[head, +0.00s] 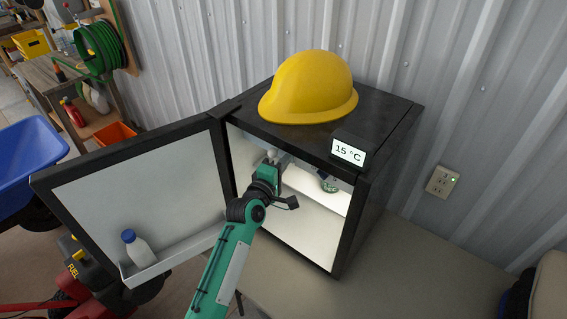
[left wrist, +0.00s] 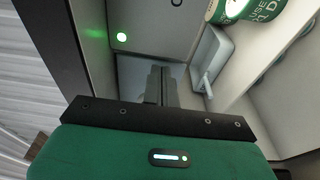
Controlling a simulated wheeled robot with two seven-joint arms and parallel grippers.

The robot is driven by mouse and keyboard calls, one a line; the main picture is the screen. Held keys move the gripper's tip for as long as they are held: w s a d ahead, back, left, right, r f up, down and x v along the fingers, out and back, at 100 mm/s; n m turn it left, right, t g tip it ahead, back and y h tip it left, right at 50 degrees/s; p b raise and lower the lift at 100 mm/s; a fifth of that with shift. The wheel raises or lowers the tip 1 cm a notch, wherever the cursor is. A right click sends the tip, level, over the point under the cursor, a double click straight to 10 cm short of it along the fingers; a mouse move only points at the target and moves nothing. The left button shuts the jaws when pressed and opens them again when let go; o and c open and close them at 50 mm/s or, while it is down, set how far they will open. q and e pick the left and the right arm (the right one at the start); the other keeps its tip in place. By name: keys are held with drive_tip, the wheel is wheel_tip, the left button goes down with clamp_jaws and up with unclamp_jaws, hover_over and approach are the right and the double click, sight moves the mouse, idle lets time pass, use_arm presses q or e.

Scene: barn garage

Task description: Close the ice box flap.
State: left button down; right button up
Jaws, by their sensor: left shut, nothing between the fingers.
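A small black refrigerator (head: 385,180) stands with its door (head: 130,185) swung open to the left. My left arm reaches into the upper part of its lit interior. My left gripper (head: 272,160) is shut and empty there, and its closed fingers also show in the left wrist view (left wrist: 160,85). A pale panel (left wrist: 160,22) with a small green light lies just beyond the fingers. A grey part with a lever-like piece (left wrist: 209,62) is to their right. I cannot tell which of these is the ice box flap or how far it stands open. My right gripper is not in view.
A green and white can (head: 328,184) is inside on the right. A yellow hard hat (head: 308,88) and a 15 °C display (head: 348,151) are on top. The door shelf holds a white bottle (head: 139,250) with a blue cap. A corrugated wall stands close behind.

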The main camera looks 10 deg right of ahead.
use_arm(q)
drive_tip(key=b+v, duration=0.4)
drive_tip(key=v, duration=1)
